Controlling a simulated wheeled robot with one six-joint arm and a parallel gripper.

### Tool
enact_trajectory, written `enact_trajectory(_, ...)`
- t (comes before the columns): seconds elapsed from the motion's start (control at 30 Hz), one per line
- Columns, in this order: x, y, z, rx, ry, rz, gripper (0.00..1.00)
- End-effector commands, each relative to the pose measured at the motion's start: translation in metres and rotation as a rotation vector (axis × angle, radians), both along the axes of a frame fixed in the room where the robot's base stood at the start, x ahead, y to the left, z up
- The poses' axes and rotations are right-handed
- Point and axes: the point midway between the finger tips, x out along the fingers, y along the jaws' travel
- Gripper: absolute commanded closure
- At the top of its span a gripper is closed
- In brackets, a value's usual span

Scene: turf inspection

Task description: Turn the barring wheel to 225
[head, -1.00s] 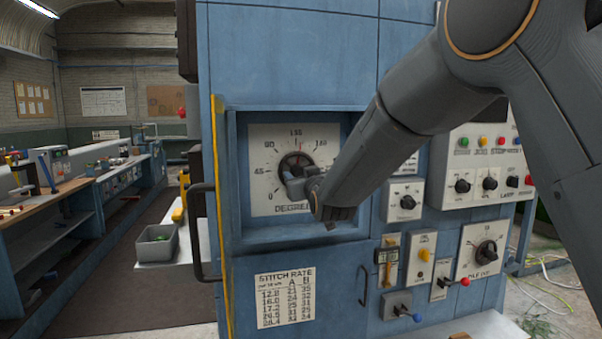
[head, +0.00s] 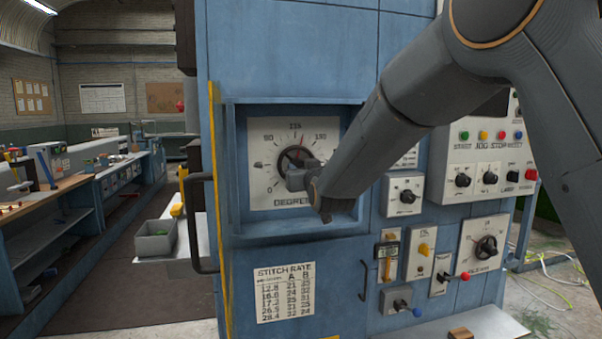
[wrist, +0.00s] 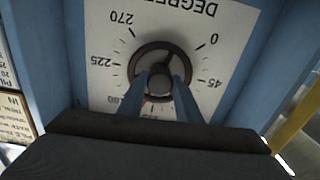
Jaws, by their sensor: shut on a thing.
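The barring wheel (head: 296,160) is a dark round handwheel at the centre of a white degrees dial (head: 262,192) in a blue recess. In the wrist view the wheel (wrist: 163,66) and dial (wrist: 96,85) appear upside down. A thin red mark (wrist: 147,102) shows at the dial between about 135 and 180. My gripper (wrist: 160,84) is shut on the wheel, its two blue-grey fingers on either side of the hub area. In the head view my gripper (head: 297,177) and forearm hide the wheel's lower right and part of the dial's right side.
Recess walls surround the dial closely. A black handle (head: 199,225) stands out on the cabinet's left edge. A stitch rate chart (head: 285,293) is below the recess.

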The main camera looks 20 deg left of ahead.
Motion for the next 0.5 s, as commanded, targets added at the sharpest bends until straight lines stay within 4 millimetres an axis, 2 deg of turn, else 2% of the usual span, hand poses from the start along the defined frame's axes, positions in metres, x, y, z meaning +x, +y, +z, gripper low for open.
enact_trajectory(0.5, 0.0007, 0.0005, -0.0040, 0.377, 0.229, 0.001, 0.92)
